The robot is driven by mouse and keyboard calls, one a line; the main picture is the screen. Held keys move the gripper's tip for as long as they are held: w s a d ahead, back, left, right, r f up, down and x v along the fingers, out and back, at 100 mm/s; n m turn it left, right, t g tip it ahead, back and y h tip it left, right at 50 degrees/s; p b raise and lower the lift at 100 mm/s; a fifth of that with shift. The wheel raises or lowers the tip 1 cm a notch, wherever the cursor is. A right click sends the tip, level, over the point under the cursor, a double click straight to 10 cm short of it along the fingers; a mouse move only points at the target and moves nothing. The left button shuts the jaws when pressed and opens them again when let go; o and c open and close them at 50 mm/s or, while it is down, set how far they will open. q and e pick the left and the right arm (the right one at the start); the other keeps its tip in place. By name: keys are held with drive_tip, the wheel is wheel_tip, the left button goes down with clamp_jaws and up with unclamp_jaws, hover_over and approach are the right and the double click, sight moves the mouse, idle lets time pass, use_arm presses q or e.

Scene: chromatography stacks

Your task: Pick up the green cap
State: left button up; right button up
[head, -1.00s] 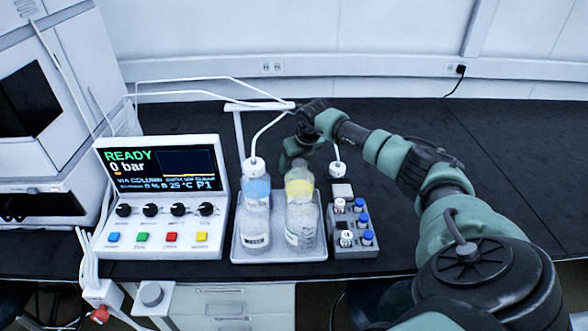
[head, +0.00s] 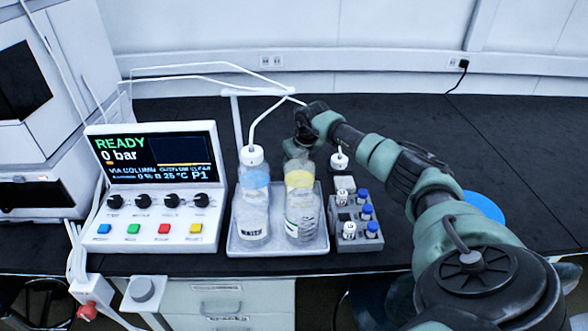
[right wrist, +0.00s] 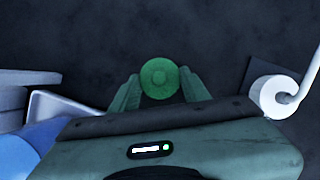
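The green cap (right wrist: 160,78) shows in the right wrist view as a round disc between the fingertips of my right gripper (right wrist: 160,82). A fingertip lies close against each side of it; whether they press on it is unclear. In the head view my right gripper (head: 303,143) points down at the top of the bottle with the yellow band (head: 299,205), or just behind it. The cap is hidden there, and what lies under it cannot be seen. My left gripper is not in view.
A bottle with a blue band and white tubed cap (head: 254,200) stands beside it in a tray (head: 308,247). A vial rack (head: 345,240) and a loose white tubed cap (head: 339,161) are to the right. A control box (head: 150,232) stands left. A blue disc (head: 484,207) lies behind my arm.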

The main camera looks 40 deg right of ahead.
drive_tip(key=c, duration=0.6)
